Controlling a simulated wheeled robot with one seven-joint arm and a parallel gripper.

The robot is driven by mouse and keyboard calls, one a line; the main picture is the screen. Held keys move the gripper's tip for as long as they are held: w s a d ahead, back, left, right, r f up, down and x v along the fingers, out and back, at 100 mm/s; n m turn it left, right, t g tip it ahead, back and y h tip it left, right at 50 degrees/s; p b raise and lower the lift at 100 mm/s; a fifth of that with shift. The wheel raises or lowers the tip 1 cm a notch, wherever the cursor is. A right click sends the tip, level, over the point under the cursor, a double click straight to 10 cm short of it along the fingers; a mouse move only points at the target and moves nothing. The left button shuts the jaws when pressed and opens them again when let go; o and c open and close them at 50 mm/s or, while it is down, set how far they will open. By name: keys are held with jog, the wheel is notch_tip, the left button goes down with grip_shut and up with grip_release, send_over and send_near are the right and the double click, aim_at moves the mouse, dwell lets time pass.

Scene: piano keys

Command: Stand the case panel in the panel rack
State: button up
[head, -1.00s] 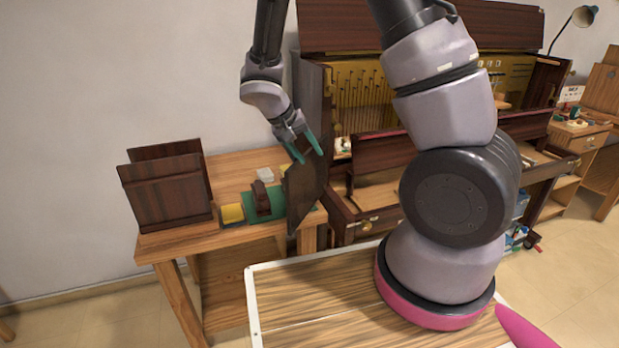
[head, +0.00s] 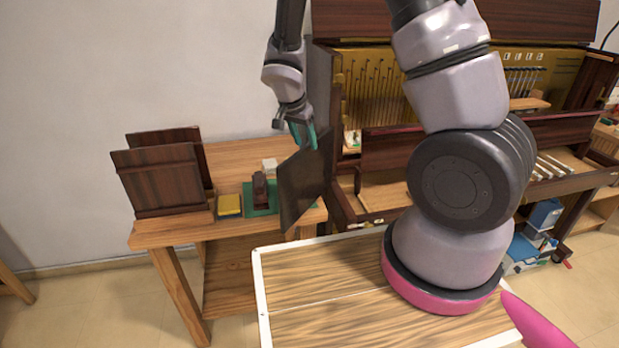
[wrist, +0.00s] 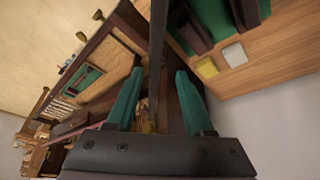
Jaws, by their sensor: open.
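The case panel (head: 303,185) is a thin dark brown board, tilted in the head view between the side bench and the piano's left end. My gripper (head: 304,136) is at its upper edge. In the wrist view a dark edge-on strip that looks like the panel (wrist: 157,55) runs between the two teal fingers, with gaps on both sides. My gripper (wrist: 158,85) is open there. What supports the panel's lower edge I cannot tell. The panel rack appears to be the pair of upright dark wooden boards (head: 160,178) at the bench's left end, with a slot between them.
The wooden side bench (head: 235,155) also bears a yellow block (head: 229,205), a green mat (head: 247,211) with a dark block, and a pale block (head: 269,165). The open piano (head: 385,90) stands close to the panel's right. Bare bench lies behind the small items.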

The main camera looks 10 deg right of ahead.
aim_at(311, 152)
jog(key=x, duration=0.5)
jog(key=shift+s+d+f, duration=0.1)
jog(key=shift+d+f, duration=0.25)
jog(key=shift+d, duration=0.05)
grip_shut()
jog(key=shift+r, duration=0.1)
dwell(1.0)
